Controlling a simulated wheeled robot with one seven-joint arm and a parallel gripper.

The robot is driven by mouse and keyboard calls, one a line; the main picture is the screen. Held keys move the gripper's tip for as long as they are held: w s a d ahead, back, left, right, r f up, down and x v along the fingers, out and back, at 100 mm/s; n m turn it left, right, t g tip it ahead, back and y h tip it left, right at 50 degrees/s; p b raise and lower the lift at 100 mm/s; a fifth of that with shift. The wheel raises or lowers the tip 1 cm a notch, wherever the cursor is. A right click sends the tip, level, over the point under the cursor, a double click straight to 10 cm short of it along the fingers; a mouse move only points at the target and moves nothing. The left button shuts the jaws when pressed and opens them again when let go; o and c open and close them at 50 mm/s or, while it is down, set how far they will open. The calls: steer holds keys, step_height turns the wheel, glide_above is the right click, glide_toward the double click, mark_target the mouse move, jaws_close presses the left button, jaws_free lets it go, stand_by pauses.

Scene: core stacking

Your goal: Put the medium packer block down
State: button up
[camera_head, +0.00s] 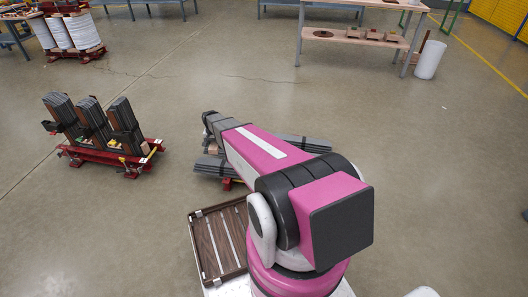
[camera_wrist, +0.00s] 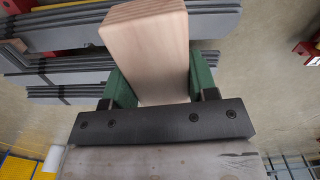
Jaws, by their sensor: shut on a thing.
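The medium packer block (camera_wrist: 150,50) is a pale wooden block with rounded edges, seen large in the wrist view. My gripper (camera_wrist: 162,82) is shut on it, with one green finger against each side. The block juts out past the fingers, over or close to long grey core plates (camera_wrist: 75,66) that lie in stacked layers. Whether the block touches the plates cannot be told.
A red stand (camera_head: 105,155) with upright grey plate stacks is at the left. A brown slatted tray (camera_head: 207,245) lies near my base. A wooden-topped workbench (camera_head: 350,38) and a white cylinder (camera_head: 430,60) stand at the back right. The floor between is clear.

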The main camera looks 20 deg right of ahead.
step_height(320, 180, down, 10)
steer(key=w+a+m, duration=0.1)
steer(key=w+m, duration=0.1)
steer(key=w, duration=0.1)
glide_above(220, 157)
step_height(220, 157, down, 7)
steer(key=shift+w+d+r, duration=0.1)
steer(key=shift+r, duration=0.05)
steer(key=shift+f, duration=2)
steer(key=shift+f, duration=0.1)
steer(key=o, duration=1)
